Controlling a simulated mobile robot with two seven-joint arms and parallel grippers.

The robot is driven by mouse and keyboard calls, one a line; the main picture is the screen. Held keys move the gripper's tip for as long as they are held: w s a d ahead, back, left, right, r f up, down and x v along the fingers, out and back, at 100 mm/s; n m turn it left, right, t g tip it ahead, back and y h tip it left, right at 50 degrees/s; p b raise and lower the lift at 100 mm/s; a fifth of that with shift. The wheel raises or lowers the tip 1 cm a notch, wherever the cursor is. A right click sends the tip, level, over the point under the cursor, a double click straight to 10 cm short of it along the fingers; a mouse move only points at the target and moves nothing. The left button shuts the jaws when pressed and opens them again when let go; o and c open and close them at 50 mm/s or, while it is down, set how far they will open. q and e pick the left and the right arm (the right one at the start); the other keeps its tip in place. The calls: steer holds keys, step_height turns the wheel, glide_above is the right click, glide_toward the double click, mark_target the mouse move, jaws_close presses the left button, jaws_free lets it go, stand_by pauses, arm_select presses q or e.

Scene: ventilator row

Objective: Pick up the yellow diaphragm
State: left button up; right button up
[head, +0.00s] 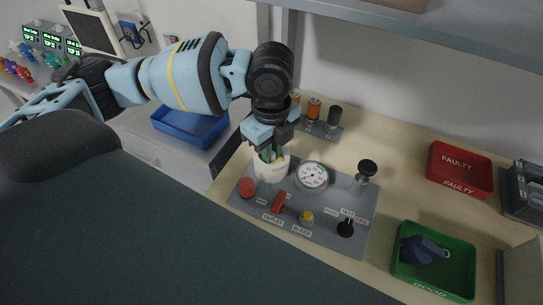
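My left gripper (268,150) points down at the mouth of a white cup-shaped holder (270,172) on the grey test panel (322,240). Its fingertips are at or just inside the rim, and a small greenish patch shows between them. I cannot tell whether the fingers are closed on anything. No yellow diaphragm can be made out clearly; the inside of the cup is mostly hidden by the gripper. A small yellow knob (306,217) sits on the panel by the BLEED label. My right gripper is not in view.
The panel also carries a round gauge (313,176), a red knob (247,187), a red lever (279,203) and black knobs. A red FAULTY tray (461,147) is empty. A green GOOD tray (400,276) holds a dark blue part (421,249). A blue bin (190,125) stands left.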

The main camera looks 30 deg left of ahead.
arm_select(q)
steer(key=shift+r, duration=0.1)
jaws_close()
steer(key=shift+r, duration=0.55)
step_height(320, 180, up, 2)
steer(key=shift+r, duration=0.15)
steer(key=s+r+p, duration=0.1)
steer(key=s+p, duration=0.2)
steer(key=s, duration=1.3)
steer(key=shift+r, duration=0.2)
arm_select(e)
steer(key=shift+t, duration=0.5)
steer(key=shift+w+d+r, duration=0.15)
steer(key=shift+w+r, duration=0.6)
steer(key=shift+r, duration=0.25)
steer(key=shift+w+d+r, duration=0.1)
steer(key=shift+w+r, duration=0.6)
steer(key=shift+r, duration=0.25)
